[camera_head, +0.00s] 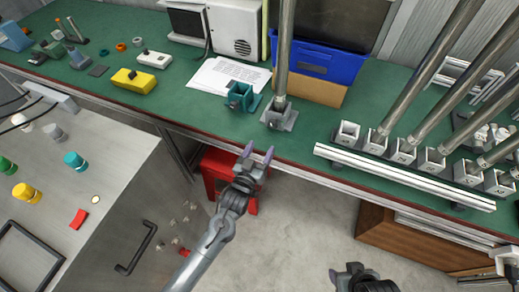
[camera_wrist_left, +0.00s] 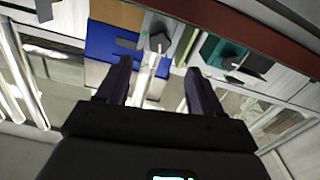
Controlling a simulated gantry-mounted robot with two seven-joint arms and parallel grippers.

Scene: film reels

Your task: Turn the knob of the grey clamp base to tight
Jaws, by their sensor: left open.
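The grey clamp base (camera_head: 279,118) stands near the front edge of the green bench, with a metal pole (camera_head: 285,50) upright in it. It also shows in the left wrist view (camera_wrist_left: 151,22), with a dark knob (camera_wrist_left: 159,41) on it. I cannot tell how tight the knob is. My left gripper (camera_head: 259,151) is open and empty in front of the bench edge, apart from the clamp base. In the left wrist view the knob appears beyond the gap between its fingers (camera_wrist_left: 159,70). My right gripper (camera_head: 355,274) is partly visible at the bottom edge, its fingers unclear.
A teal clamp base (camera_head: 241,96) stands just left of the grey one. A row of grey sockets with slanted poles sits behind a white rail (camera_head: 400,176) at right. A blue bin (camera_head: 318,62) is behind. A red stool (camera_head: 218,172) stands below the bench.

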